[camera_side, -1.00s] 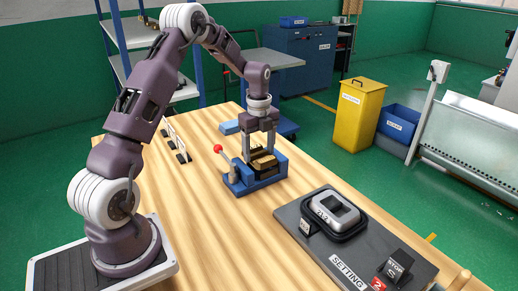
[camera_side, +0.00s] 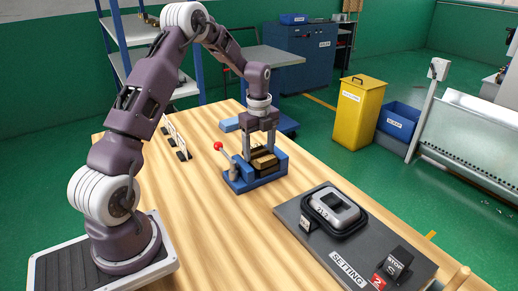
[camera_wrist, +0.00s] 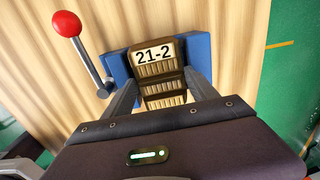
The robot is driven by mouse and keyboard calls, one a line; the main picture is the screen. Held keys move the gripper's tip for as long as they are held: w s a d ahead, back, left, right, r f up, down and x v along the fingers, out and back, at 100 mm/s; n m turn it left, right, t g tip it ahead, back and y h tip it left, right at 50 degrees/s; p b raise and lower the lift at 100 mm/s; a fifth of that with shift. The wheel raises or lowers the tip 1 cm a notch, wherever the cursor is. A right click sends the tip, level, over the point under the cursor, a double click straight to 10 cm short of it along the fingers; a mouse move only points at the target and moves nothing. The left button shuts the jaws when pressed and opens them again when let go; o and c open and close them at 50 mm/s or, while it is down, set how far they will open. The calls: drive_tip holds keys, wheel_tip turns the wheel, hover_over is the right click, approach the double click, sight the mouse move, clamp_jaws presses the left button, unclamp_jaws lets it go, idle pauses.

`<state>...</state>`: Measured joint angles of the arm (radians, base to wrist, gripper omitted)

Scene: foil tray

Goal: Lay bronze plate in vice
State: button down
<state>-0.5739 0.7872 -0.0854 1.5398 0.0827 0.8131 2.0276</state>
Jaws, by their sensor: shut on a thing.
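The bronze plate (camera_wrist: 160,88) lies between my gripper's fingers in the wrist view, ribbed and brown, with a paler block marked "21-2" (camera_wrist: 154,55) beyond it. The blue vice (camera_side: 242,181) stands on the wooden table, with a red-knobbed lever (camera_side: 218,147) at its left. My gripper (camera_side: 260,152) points straight down over the vice and is shut on the bronze plate. The plate is at the vice's jaws; the fingers partly hide it, and I cannot tell whether it rests on the vice bed.
Several small upright plates (camera_side: 177,140) stand left of the vice. The wood in front of the vice is clear.

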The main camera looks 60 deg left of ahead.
sight(259, 153)
drive_tip(key=shift+s+f, duration=0.3)
drive_tip(key=shift+f, duration=0.65)
idle(0.3)
drive_tip(key=shift+c, duration=2.4)
unclamp_jaws()
drive_tip(key=shift+w+r, duration=0.15)
drive_tip(key=shift+r, duration=1)
drive_tip(key=shift+w+r, duration=0.1)
drive_tip(key=shift+r, duration=1.05)
drive_tip(key=shift+o, duration=0.4)
drive_tip(key=o, duration=0.4)
drive_tip(key=shift+r, duration=2.05)
